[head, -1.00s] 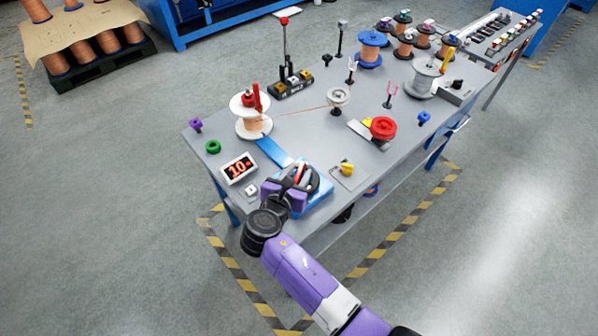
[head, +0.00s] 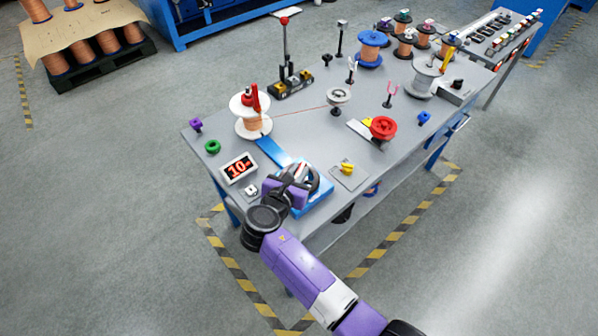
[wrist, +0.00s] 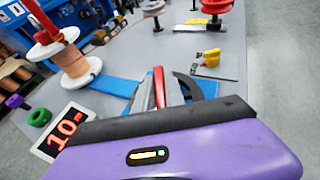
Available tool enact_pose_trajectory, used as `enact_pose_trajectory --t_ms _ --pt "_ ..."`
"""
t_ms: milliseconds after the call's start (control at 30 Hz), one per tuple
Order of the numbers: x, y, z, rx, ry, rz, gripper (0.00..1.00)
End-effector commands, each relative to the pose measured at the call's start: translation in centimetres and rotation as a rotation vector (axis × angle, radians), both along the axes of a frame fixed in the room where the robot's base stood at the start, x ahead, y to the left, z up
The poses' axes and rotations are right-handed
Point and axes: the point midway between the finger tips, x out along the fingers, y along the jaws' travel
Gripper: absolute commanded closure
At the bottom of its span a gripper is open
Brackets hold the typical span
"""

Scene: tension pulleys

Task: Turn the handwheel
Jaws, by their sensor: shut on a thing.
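My fingertips and the exact grip are mostly hidden by the gripper body.
A display (head: 239,168) reading 10 stands left of the wheel. A white spool with copper wire (head: 252,122) stands behind it. A yellow knob on a plate (head: 347,169) is close on the right. A red wheel (head: 383,128) stands farther right.

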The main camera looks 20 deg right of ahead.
Motion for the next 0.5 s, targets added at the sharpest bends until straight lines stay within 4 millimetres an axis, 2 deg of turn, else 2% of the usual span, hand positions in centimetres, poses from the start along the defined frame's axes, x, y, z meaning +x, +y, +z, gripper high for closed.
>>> enact_pose_trajectory --t_ms 500 --pt "0.18 0.12 -0.24 -0.001 -0.001 -0.342 1.0"
